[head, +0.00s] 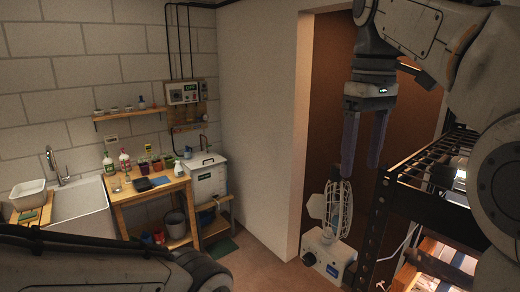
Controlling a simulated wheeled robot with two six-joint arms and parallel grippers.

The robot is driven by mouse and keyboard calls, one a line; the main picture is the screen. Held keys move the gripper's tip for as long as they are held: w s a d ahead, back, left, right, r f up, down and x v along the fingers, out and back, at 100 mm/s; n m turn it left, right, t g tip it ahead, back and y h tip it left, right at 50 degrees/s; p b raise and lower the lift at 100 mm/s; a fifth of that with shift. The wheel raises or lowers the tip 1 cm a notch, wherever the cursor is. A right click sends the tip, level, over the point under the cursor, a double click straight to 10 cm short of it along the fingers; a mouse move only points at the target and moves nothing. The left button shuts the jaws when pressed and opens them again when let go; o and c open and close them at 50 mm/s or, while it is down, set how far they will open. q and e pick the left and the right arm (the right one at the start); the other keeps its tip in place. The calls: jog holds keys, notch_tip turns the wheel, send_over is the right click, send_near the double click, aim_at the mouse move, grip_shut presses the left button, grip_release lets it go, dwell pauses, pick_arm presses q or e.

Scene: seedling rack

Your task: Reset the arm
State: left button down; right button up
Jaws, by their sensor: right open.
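My right arm comes in from the upper right, and its gripper (363,160) points straight down. Its two dark bluish fingers are apart with nothing between them. The gripper hangs in the air in front of the brown doorway, left of the black rack and above a white fan in the picture. Part of my left arm lies across the lower left; its gripper is not in this view.
A black metal rack (372,232) stands at the right, close to my right arm. A white fan (338,210) on a boxy base shows beside it. A wooden bench (150,193), a sink (82,208) and a white box (206,178) stand along the far wall. Floor shows between bench and rack.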

jog(key=s+a+f+b, duration=0.2)
jog(key=a+f+b, duration=0.15)
jog(key=f, duration=0.45)
jog(key=s+a+f+n+b, duration=0.1)
jog(key=s+a+f+b, duration=0.2)
jog(key=f, duration=0.6)
jog(key=s+a+f+b, duration=0.2)
jog(key=a+f+b, duration=0.15)
jog(key=f, duration=0.45)
jog(key=s+a+f+b, duration=0.1)
jog(key=s+f+b, duration=0.1)
jog(key=s+f, duration=0.4)
jog(key=s+a+f+y+b, duration=0.1)
jog(key=s+f, duration=0.5)
jog(key=f, duration=0.6)
jog(key=shift+f+n+b, duration=0.3)
jog(key=shift+f+b, duration=0.05)
jog(key=shift+b, duration=0.25)
